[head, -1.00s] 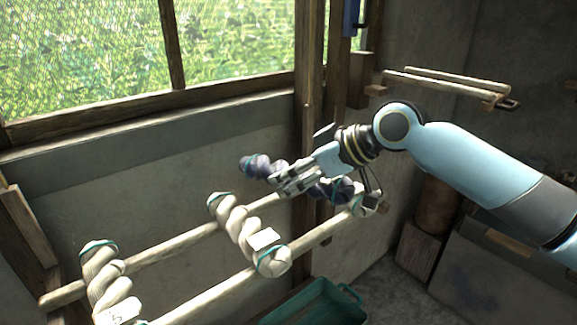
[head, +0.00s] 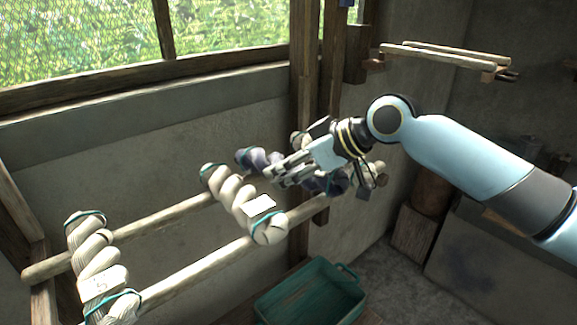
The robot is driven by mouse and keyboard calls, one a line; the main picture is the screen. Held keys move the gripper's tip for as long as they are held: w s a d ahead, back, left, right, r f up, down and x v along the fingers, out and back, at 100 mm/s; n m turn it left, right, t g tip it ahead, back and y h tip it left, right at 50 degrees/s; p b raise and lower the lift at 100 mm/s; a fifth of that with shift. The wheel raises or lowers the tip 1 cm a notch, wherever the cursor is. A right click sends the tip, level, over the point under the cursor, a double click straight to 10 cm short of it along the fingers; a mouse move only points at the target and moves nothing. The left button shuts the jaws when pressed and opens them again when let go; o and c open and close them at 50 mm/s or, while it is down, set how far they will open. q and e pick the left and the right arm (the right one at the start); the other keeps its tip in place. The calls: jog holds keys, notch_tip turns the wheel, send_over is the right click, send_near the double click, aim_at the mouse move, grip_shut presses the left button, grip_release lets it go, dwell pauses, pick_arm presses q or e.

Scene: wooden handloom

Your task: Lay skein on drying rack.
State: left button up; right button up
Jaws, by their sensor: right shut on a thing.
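My right gripper (head: 284,174) is shut on a dark purple twisted skein (head: 253,158). Its fingers cover the middle of the skein, whose ends show on both sides. The skein lies crosswise over the two wooden rails of the drying rack (head: 196,270), at or just above them; I cannot tell whether it touches. A cream skein with a white tag (head: 230,190) lies across the rails just to its left. Another cream skein (head: 92,250) lies at the near left end. My left gripper is out of view.
A teal crate (head: 310,292) stands on the floor below the rack. A wooden post (head: 303,70) and the wall close off the far side. A second pair of rails (head: 440,58) sticks out higher at the right. Bare rail shows between the two cream skeins.

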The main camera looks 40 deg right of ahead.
aim_at(306, 164)
jog(key=shift+f+b, duration=0.35)
jog(key=shift+f, duration=0.2)
jog(key=o, duration=1.5)
jog(key=v, duration=0.6)
jog(key=shift+s+d+r, duration=0.2)
jog(key=shift+s+r, duration=0.35)
